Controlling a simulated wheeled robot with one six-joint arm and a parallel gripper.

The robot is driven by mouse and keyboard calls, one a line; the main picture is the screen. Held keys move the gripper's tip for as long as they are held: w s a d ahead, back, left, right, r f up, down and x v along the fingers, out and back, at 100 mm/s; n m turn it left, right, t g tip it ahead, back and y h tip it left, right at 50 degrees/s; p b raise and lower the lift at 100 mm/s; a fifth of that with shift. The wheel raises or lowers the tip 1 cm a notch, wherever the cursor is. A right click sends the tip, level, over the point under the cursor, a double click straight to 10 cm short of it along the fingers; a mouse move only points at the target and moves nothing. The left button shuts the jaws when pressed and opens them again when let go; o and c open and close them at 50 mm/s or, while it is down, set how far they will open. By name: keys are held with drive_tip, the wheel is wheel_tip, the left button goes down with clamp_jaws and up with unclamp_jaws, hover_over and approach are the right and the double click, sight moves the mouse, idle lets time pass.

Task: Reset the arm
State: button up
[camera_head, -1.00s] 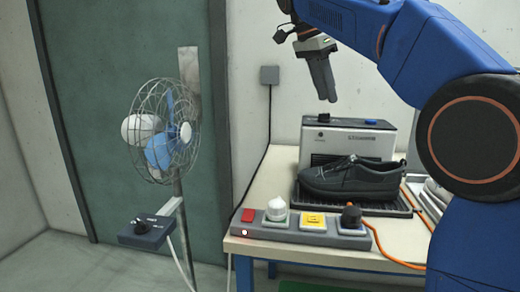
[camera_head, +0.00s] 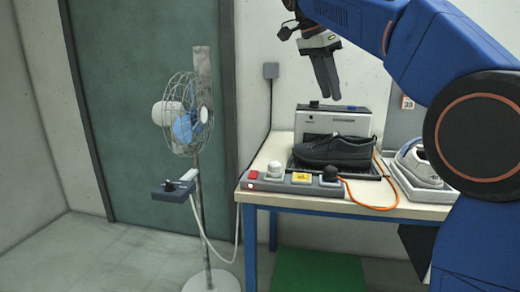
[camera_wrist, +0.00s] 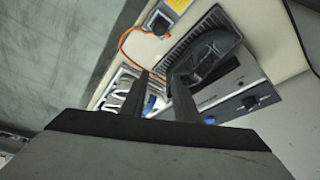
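My gripper (camera_head: 328,92) hangs fingers down in the air above the back of the table, on my raised blue arm (camera_head: 445,40). The wrist view shows its two dark fingers (camera_wrist: 160,80) apart, with a narrow gap and nothing held between them. A black shoe (camera_head: 335,151) lies on a dark ribbed tray in front of a silver-grey machine (camera_head: 340,120), below the gripper and clear of it. The shoe also shows beyond the fingers in the wrist view (camera_wrist: 205,55).
A table (camera_head: 400,212) carries a control strip (camera_head: 295,186) with a red button, a yellow button and knobs, an orange cable and an iron (camera_head: 420,165) at right. A caged fan (camera_head: 190,115) stands left by a green door. A green mat (camera_head: 318,272) lies under the table.

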drive_tip(key=s+d+f+n+t+y, duration=0.1)
drive_tip(key=s+d+f+n, duration=0.3)
drive_tip(key=s+f, duration=0.4)
drive_tip(key=s+d+f+n+t+y, duration=0.1)
drive_tip(key=s+d+f+n, duration=0.4)
drive_tip(key=s+f, duration=0.3)
drive_tip(key=s+f+n+y, duration=0.1)
drive_tip(key=s+f+n, duration=0.1)
drive_tip(key=s+f, duration=0.6)
drive_tip(key=s+d+f+n+t+y, duration=0.1)
drive_tip(key=s+f+n, duration=0.2)
drive_tip(key=s+f, duration=0.5)
wheel_tip(320, 180, down, 7)
drive_tip(key=shift+s+d+f, duration=0.15)
drive_tip(key=shift+s+d, duration=0.05)
